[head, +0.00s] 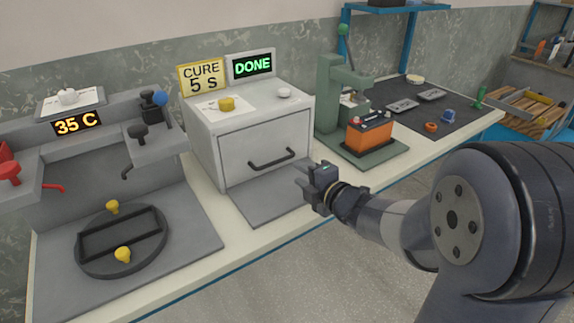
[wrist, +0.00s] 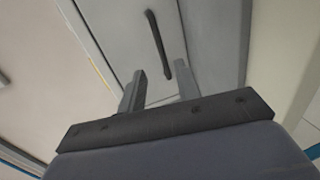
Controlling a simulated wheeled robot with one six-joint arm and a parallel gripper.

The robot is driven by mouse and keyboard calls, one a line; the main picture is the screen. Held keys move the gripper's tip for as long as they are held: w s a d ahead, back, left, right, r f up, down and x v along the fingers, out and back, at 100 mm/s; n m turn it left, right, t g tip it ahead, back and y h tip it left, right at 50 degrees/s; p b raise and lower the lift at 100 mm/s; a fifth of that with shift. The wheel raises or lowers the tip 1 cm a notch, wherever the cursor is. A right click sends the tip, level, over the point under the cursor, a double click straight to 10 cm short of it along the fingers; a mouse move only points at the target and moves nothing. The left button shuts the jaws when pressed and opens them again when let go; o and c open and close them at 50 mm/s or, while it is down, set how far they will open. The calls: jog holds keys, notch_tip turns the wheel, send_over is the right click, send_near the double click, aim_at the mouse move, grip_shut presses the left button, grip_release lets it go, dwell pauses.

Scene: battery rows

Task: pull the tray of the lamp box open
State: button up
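The lamp box (head: 205,142) is a white cabinet in the middle of the bench, with a light grey tray front (head: 240,148) that sits closed. A dark bar handle (head: 272,160) runs across that front. In the wrist view the handle (wrist: 157,42) stands beyond the fingertips. My gripper (head: 306,182) is in front of the box, to the right of and a little below the handle. In the wrist view my gripper (wrist: 160,80) shows two fingers spread apart with nothing between them. The fingers do not touch the handle.
A grey plate (head: 255,203) lies before the box. A green press (head: 328,100) with an orange block (head: 368,137) stands at right. At left are a black round fixture (head: 98,263) and a grey tap unit (head: 60,170). Signs read "CURE 5 S" (head: 202,78) and "DONE" (head: 252,66).

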jog(key=x, duration=0.9)
jog(key=shift+w+a+f, duration=0.1)
jog(key=shift+w+a, duration=0.05)
grip_shut()
